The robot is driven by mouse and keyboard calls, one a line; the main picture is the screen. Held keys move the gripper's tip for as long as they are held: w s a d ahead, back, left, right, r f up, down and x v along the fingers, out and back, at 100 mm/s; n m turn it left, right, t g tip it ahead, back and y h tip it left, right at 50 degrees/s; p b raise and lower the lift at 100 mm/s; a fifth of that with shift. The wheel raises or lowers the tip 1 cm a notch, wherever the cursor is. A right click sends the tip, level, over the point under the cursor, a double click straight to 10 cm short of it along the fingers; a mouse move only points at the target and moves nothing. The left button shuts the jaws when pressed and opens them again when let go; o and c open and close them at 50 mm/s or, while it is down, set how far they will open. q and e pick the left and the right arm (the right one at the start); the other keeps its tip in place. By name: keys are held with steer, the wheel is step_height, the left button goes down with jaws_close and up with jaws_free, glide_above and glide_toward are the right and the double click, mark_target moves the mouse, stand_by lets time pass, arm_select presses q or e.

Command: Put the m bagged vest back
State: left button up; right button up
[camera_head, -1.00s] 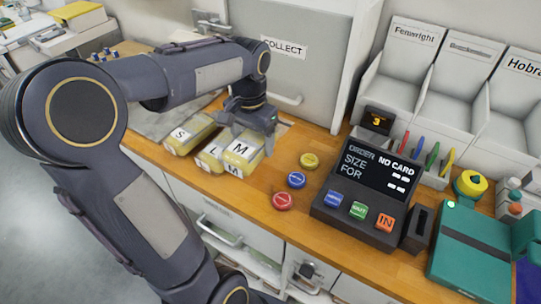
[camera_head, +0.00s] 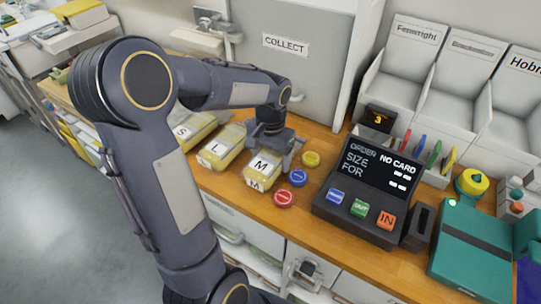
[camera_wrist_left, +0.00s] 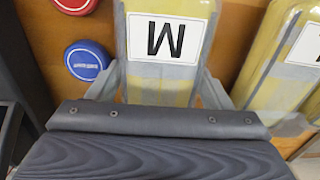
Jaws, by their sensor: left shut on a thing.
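The M bagged vest (camera_head: 262,169) is a yellow vest in a clear bag with a white M label. It lies on or just above the wooden counter, right of the L bagged vest (camera_head: 222,147), with a narrow gap between them. My left gripper (camera_head: 269,143) is shut on its far end. In the left wrist view the fingers (camera_wrist_left: 158,88) grip both sides of the M bag (camera_wrist_left: 165,45). I cannot tell whether its underside touches the counter. The S bagged vest (camera_head: 194,129) lies farther left, partly behind my arm. My right gripper is not in view.
Red (camera_head: 284,198), blue (camera_head: 298,178) and yellow (camera_head: 311,159) buttons sit close right of the M bag. The order terminal (camera_head: 366,190) stands beyond them. A grey COLLECT cabinet (camera_head: 320,75) is behind; white named bins (camera_head: 447,90) stand at back right.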

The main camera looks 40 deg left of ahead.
mark_target(271, 155)
arm_select(q)
steer(key=shift+f, duration=0.2)
steer(key=o, duration=0.8)
steer(key=shift+r, duration=0.1)
steer(key=shift+o, duration=0.2)
step_height(271, 155, up, 12)
steer(key=s+d+f+t+h, duration=0.2)
steer(key=s+d, duration=0.4)
steer(key=s, duration=0.2)
steer(key=s+d+f+t+h, duration=0.1)
steer(key=s+d+f+t, duration=0.1)
steer(key=s+d, duration=0.5)
steer(key=shift+s+f+n+t+h+p, duration=0.3)
steer(key=shift+s+t+h+p, duration=0.1)
steer(key=shift+s+t, duration=0.35)
